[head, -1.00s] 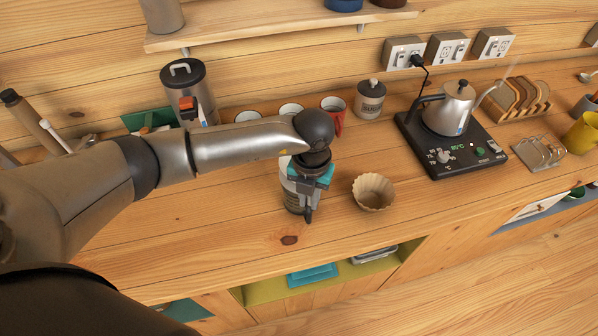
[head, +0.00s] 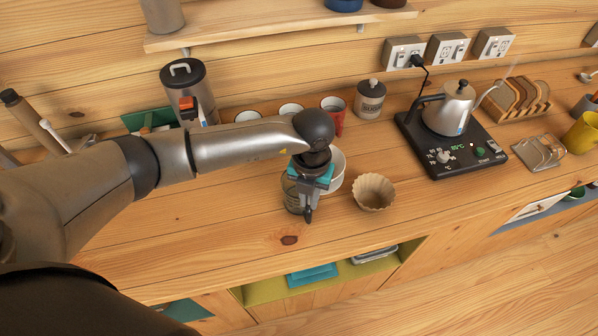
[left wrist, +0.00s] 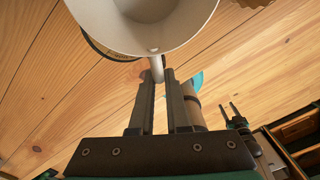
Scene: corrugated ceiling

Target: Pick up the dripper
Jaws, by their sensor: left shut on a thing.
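The dripper is a white cone-shaped cup with a small handle. In the head view the dripper (head: 337,170) shows just right of my left gripper (head: 308,208), partly hidden behind it. In the left wrist view the dripper (left wrist: 145,38) fills the top, its open mouth toward the camera. My left gripper (left wrist: 159,88) is shut on the dripper's handle, which sits between the fingertips. A glass vessel (head: 291,194) stands on the counter, partly hidden by the gripper.
A fluted paper-like filter cup (head: 374,192) stands right of the gripper. A kettle (head: 449,110) sits on a black heating plate (head: 438,160) further right. Mugs (head: 334,112) and a lidded jar (head: 370,99) line the back. The front counter edge is clear.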

